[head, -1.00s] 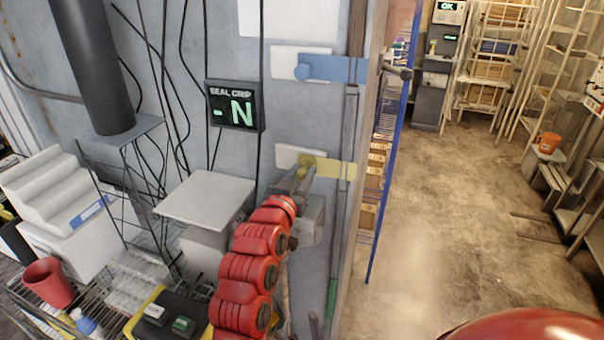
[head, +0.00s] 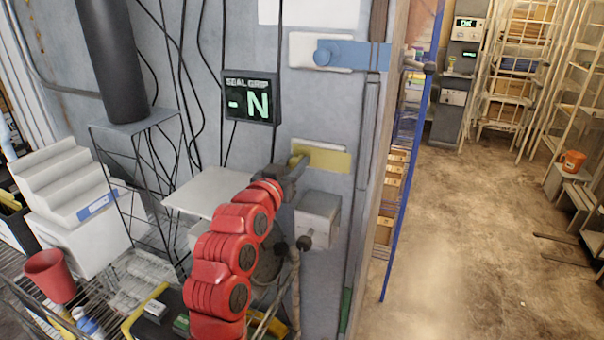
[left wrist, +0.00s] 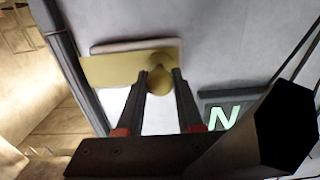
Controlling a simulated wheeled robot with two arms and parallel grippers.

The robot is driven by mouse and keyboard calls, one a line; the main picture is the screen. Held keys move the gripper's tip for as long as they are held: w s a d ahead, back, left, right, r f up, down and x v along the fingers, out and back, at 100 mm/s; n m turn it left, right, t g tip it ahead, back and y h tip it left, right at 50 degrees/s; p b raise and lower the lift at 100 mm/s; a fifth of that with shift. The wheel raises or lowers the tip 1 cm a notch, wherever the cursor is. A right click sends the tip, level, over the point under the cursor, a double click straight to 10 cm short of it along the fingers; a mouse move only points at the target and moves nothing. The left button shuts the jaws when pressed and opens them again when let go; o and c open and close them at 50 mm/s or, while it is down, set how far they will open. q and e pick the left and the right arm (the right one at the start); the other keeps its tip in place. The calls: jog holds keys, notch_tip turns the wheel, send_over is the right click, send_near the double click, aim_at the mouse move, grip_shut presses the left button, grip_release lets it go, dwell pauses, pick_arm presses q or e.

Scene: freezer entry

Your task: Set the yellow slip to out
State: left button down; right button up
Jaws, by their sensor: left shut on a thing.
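The yellow slip (head: 330,159) is a flat strip lying across a pale plate (head: 318,143) on the grey wall, below the blue slip (head: 360,55). Its right end stops short of the dark vertical strip (head: 368,110), while the blue slip reaches across that strip. My left gripper (head: 296,166) is at the yellow slip's left end. In the left wrist view my left gripper (left wrist: 158,72) has its fingers on both sides of the slip's round yellow knob (left wrist: 158,84), shut on it. The knob is mostly hidden in the head view. My right gripper is out of view.
A small grey box (head: 318,215) juts from the wall just below the slip. A display (head: 250,98) reading "SEAL GRIP -N" hangs to the left, with loose cables. A white shelf (head: 205,190) stands at lower left. The doorway and floor (head: 460,220) at right are open.

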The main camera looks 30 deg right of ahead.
pick_arm(q)
jog(key=shift+w+a, duration=0.1)
jog(key=c, duration=0.9)
grip_release()
jog(key=o, duration=0.3)
jog(key=shift+w+a, duration=0.1)
jog(key=shift+o, duration=0.2)
jog(key=shift+s+a+f, duration=0.1)
jog(key=shift+s+a, duration=0.25)
jog(key=shift+s, duration=0.1)
jog(key=b+v, duration=0.5)
jog(key=v, duration=1.1)
jog(key=shift+s+a, duration=0.1)
jog(key=shift+a, duration=0.1)
